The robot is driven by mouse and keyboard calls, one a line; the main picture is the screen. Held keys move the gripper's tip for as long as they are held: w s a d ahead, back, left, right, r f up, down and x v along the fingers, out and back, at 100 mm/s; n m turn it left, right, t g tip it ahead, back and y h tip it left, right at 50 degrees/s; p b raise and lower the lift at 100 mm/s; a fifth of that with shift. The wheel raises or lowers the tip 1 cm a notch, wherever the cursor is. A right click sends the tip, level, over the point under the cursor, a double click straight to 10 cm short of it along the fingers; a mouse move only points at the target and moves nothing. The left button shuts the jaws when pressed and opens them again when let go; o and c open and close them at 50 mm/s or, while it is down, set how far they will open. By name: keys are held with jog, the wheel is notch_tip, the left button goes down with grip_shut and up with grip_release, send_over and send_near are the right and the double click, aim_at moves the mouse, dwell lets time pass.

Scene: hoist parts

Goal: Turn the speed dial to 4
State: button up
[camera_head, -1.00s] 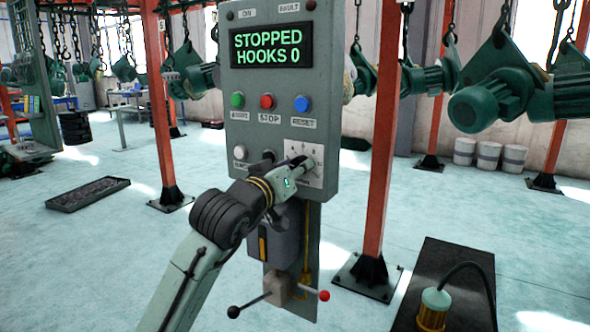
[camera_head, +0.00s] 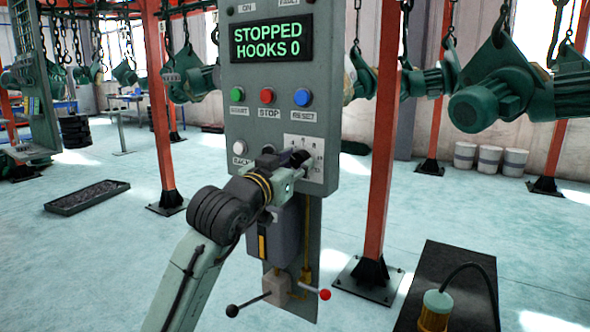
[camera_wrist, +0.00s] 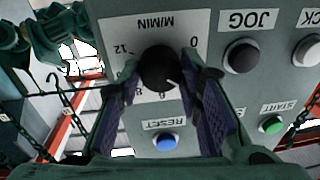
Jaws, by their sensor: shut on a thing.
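The speed dial is a black round knob (camera_wrist: 160,68) on a white scale plate (camera_wrist: 145,28) marked M/MIN, upside down in the wrist view. My gripper (camera_wrist: 159,72) is shut on the knob, with one dark padded finger on each side. The 0 and 12 marks show, and an 8 and another digit show below the knob. The right finger hides part of the scale. A faint light mark shows at the knob's lower right; I cannot read its number. In the head view, my gripper (camera_head: 300,160) covers most of the knob.
The grey control panel (camera_head: 240,110) has a display (camera_head: 271,42) reading STOPPED, HOOKS 0. Above the dial are a green start button (camera_head: 237,94), a red stop button (camera_head: 267,95) and a blue reset button (camera_head: 302,97). A red-tipped lever (camera_head: 324,295) sits below.

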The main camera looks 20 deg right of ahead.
jog(key=shift+f+m+b, duration=0.1)
jog(key=shift+m+b, duration=0.35)
jog(key=shift+m, duration=0.65)
jog(key=o, duration=1.2)
jog(key=shift+c, duration=0.2)
jog(key=shift+a, duration=0.1)
jog(key=v, duration=1.2)
